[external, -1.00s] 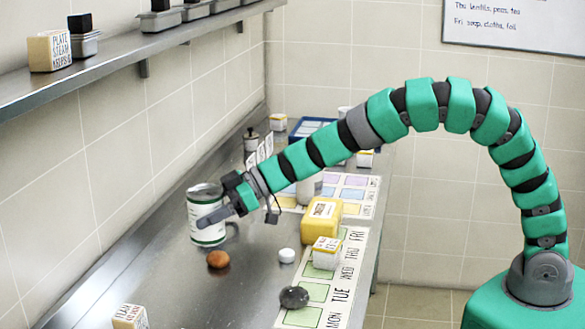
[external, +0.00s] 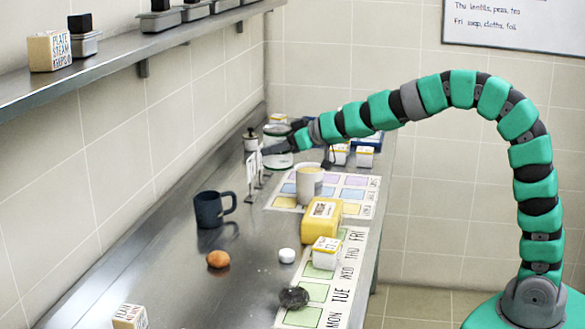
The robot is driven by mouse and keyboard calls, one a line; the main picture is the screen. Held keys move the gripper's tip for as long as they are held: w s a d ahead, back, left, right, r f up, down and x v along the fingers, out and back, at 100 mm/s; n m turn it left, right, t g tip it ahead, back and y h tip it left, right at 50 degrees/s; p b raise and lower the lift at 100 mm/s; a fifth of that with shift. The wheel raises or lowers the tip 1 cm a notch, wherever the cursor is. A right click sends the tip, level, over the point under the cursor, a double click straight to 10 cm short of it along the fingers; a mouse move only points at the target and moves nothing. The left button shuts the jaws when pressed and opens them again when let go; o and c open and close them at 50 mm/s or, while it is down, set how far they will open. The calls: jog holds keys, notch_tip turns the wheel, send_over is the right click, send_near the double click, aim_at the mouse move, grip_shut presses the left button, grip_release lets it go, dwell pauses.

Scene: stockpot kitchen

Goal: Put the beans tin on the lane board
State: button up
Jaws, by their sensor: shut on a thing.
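My gripper (external: 284,146) is shut on the beans tin (external: 278,161), a white and green cylinder with a metal top. The tin is upright at the far end of the steel counter, and the fingers hide part of it. I cannot tell whether it touches the counter. A white board with coloured squares (external: 278,203) lies nearer, and a long white board with green squares and weekday names (external: 343,285) lies along the right edge. I cannot tell which is the lane board.
A yellow block (external: 321,220), a white box (external: 326,252) and a dark stone (external: 294,297) are on or beside the weekday board. A dark mug (external: 209,209) and an orange ball (external: 218,259) stand left.

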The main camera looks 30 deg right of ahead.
jog(key=s+d+f+m+t+h+b, duration=0.15)
jog(key=d+m+h+b, duration=0.25)
jog(key=d, duration=1.3)
jog(key=s+d+f+m+t+h+b, duration=0.15)
jog(key=d+m+h+b, duration=0.25)
jog(key=d, duration=1.4)
notch_tip(320, 180, down, 10)
jog(key=w, duration=0.1)
jog(key=shift+a+r+b+x, duration=0.15)
jog(key=shift+b+x, duration=0.5)
jog(key=shift+x, duration=2.15)
jog(key=shift+a+r+b+x, duration=0.1)
jog(key=shift+b+x, duration=0.6)
jog(key=shift+x, duration=2.1)
jog(key=shift+a+r+b+x, duration=0.15)
jog(key=shift+b+x, duration=0.5)
jog(key=shift+x, duration=2.15)
jog(key=shift+w, duration=0.15)
jog(key=shift+r, duration=0.1)
